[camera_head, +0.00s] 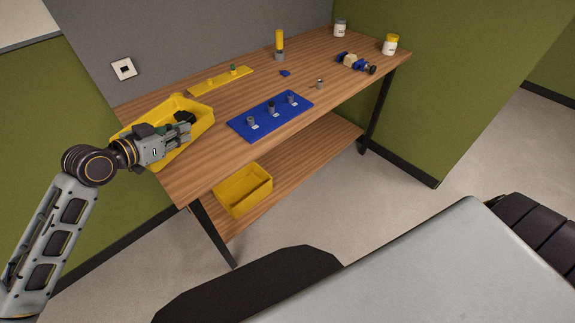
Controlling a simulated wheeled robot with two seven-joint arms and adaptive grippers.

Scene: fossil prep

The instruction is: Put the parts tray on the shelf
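A yellow tray (203,116) sits at the left end of the wooden workbench. A second yellow tray (243,190) sits on the lower shelf (290,166), near its left front end; it looks empty. I cannot tell which of the two is the parts tray. My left gripper (187,126) reaches in from the left and lies over the bench tray, hiding part of its inside and front left side. Its dark fingers are above the tray's interior; whether they are open, shut or touching anything is unclear. My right gripper is out of view.
A blue board (270,115) with several small grey parts lies in the bench's middle. Behind it are a yellow strip (215,82) and a yellow-handled tool (279,43). Jars (390,45) stand at the far right. The shelf (315,150) is bare right of its tray.

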